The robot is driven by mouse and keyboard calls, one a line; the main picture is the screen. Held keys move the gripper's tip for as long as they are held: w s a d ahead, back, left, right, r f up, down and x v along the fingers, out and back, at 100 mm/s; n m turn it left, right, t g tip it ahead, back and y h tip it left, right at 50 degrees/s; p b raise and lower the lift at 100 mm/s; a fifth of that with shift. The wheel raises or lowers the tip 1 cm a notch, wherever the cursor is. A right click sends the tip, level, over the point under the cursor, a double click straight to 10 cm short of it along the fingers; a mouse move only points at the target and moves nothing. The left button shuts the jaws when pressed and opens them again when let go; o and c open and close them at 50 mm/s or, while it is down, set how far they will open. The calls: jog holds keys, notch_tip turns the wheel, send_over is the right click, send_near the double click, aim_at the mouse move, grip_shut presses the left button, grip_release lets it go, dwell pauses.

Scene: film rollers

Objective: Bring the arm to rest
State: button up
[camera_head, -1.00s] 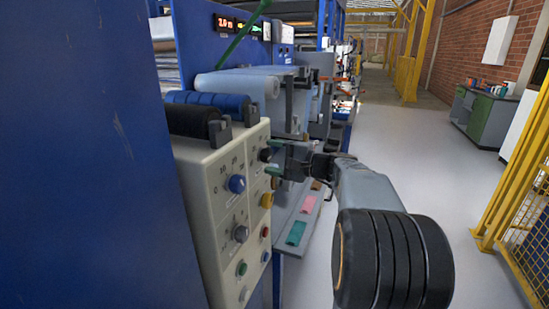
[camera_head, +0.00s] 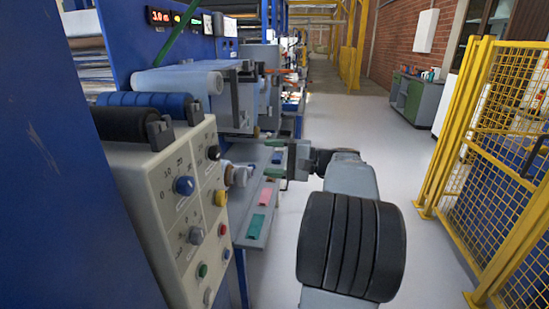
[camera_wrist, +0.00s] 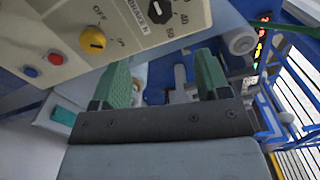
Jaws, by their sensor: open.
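My gripper (camera_head: 274,159) is to the right of the beige control panel (camera_head: 160,215) in the head view, clear of its knobs. In the wrist view my gripper (camera_wrist: 160,85) shows two green finger pads spread wide apart with nothing held between them. The panel's yellow knob (camera_wrist: 93,41) and black knob (camera_wrist: 160,11) lie ahead of the fingers at the upper left of the wrist view. The same yellow knob (camera_head: 221,197) shows in the head view.
A grey shelf (camera_head: 257,222) with coloured pads lies below my gripper. A film roller (camera_head: 185,82) is on the blue machine. Yellow mesh fencing (camera_head: 505,140) stands at the right. The pale floor (camera_head: 335,118) between is open.

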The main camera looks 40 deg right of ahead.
jog(key=shift+s+d, duration=0.1)
jog(key=shift+s, duration=0.05)
dwell(0.5)
notch_tip(320, 180, down, 10)
jog(key=s+m+g+h+p, duration=0.1)
jog(key=m+g+h, duration=0.1)
jog(key=g+h, duration=0.2)
jog(key=s+a+f+n+g+h+p, duration=0.2)
jog(key=s+a+g+h+p, duration=0.15)
jog(key=a, duration=0.25)
jog(key=s+a+r+n+g+h+p, duration=0.1)
jog(key=s+a+r+n+h+p, duration=0.1)
jog(key=a+r+n+p, duration=0.3)
jog(key=s+a+r+n+g+h+p, duration=0.1)
jog(key=s+a+r+n+h+p, duration=0.1)
jog(key=s+a+r+n+p, duration=0.2)
jog(key=a+r+n+p, duration=0.1)
jog(key=a+n+p, duration=0.2)
jog(key=a+p, duration=0.1)
jog(key=shift+s+a+h, duration=0.25)
jog(key=shift+a+h, duration=0.1)
jog(key=shift+a, duration=0.35)
